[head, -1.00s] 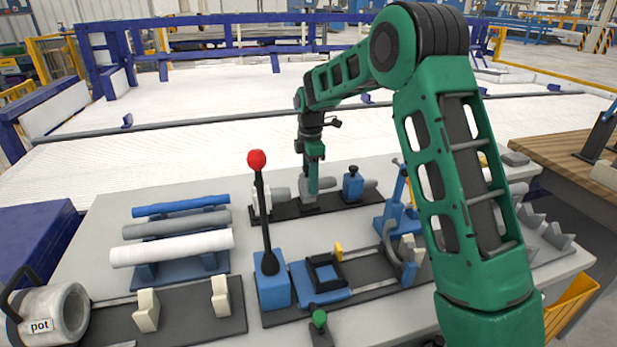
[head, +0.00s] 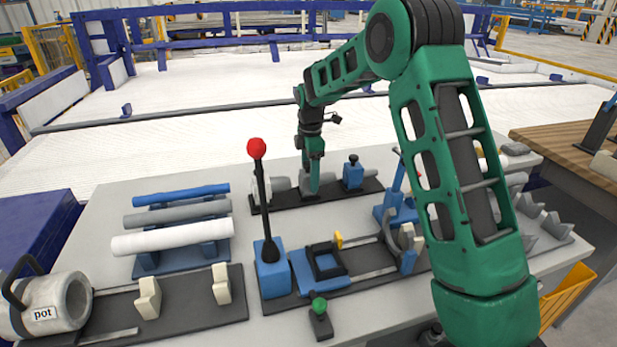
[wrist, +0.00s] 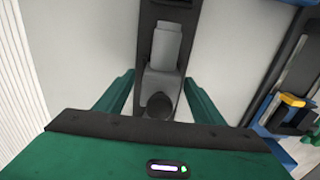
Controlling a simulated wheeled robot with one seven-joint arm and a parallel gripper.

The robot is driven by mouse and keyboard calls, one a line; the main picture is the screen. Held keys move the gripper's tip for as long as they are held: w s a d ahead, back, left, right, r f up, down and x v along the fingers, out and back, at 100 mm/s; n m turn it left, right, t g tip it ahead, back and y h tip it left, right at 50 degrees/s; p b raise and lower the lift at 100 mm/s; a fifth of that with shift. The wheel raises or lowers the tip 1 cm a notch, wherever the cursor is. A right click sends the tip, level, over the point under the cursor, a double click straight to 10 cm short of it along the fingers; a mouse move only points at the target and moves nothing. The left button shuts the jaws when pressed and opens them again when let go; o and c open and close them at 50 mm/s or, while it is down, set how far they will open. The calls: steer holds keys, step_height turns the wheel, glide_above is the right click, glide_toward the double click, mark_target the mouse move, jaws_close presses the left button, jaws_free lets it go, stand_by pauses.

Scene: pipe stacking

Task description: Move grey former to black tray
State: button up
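My gripper (head: 312,182) points down over the dark fixture plate (head: 345,193) at the back middle of the grey table. In the wrist view its two green fingers (wrist: 160,88) stand apart, one on each side of a light grey block (wrist: 164,46) with a dark round end (wrist: 159,104). This grey piece looks like the grey former; I cannot tell whether the fingers touch it. In the head view the gripper largely hides it. Several dark base plates are in view, one at front left (head: 190,312); I cannot tell which is the black tray.
A rack holds a blue pipe (head: 180,194), a grey pipe (head: 160,216) and a white pipe (head: 175,240). A red-knobbed lever (head: 256,150) stands upright left of the gripper. A blue clamp (head: 353,172) stands close to its right. A pot (head: 62,306) is at front left.

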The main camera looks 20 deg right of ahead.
step_height(320, 180, up, 10)
steer(key=shift+f, duration=0.1)
steer(key=shift+s+r, duration=0.15)
steer(key=shift+r, duration=0.4)
steer(key=s+d+m+t, duration=0.25)
steer(key=s+m, duration=0.65)
steer(key=s, duration=0.7)
steer(key=s+d+m+t, duration=0.25)
steer(key=s+m, duration=0.65)
steer(key=s, duration=0.6)
steer(key=s+d+f+m+g, duration=0.1)
steer(key=s+d+m+g, duration=0.1)
steer(key=s+d, duration=0.4)
steer(key=s+d+m+g, duration=0.3)
steer(key=s+d, duration=0.3)
steer(key=s, duration=0.5)
steer(key=shift+f+m, duration=0.35)
steer(key=shift+m, duration=0.35)
steer(key=shift+s, duration=0.1)
